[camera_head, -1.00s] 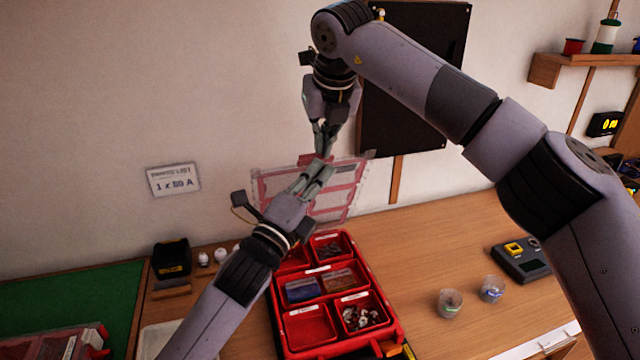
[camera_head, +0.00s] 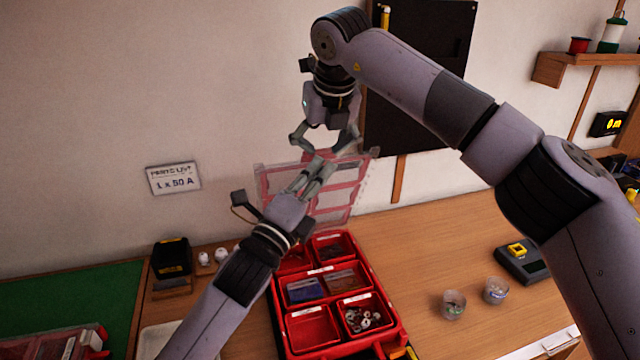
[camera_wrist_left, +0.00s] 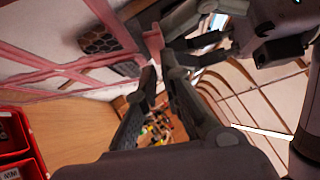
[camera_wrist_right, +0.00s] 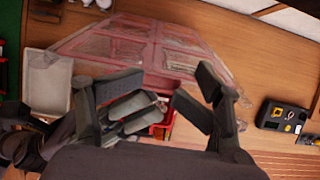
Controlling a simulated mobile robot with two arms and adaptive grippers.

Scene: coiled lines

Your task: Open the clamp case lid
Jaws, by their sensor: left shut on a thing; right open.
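The clamp case (camera_head: 318,270) is a red box with several compartments on the bench. Its clear, red-framed lid (camera_head: 345,196) stands raised at the back, tilted up toward the wall; the lid also shows in the right wrist view (camera_wrist_right: 125,48). My left gripper (camera_head: 318,168) is shut at the lid's upper edge, on the lid's red tab (camera_wrist_left: 153,42). My right gripper (camera_head: 326,142) is open just above the left one, with its fingers spread and empty. The lid's middle is partly hidden behind my left gripper.
Two small clear cups (camera_head: 454,304) and a dark device (camera_head: 522,262) stand to the right. A black box (camera_head: 172,258) and a white tray (camera_head: 158,338) lie left. Another case (camera_head: 60,345) sits on the green mat (camera_head: 70,300). The bench right of the case is mostly clear.

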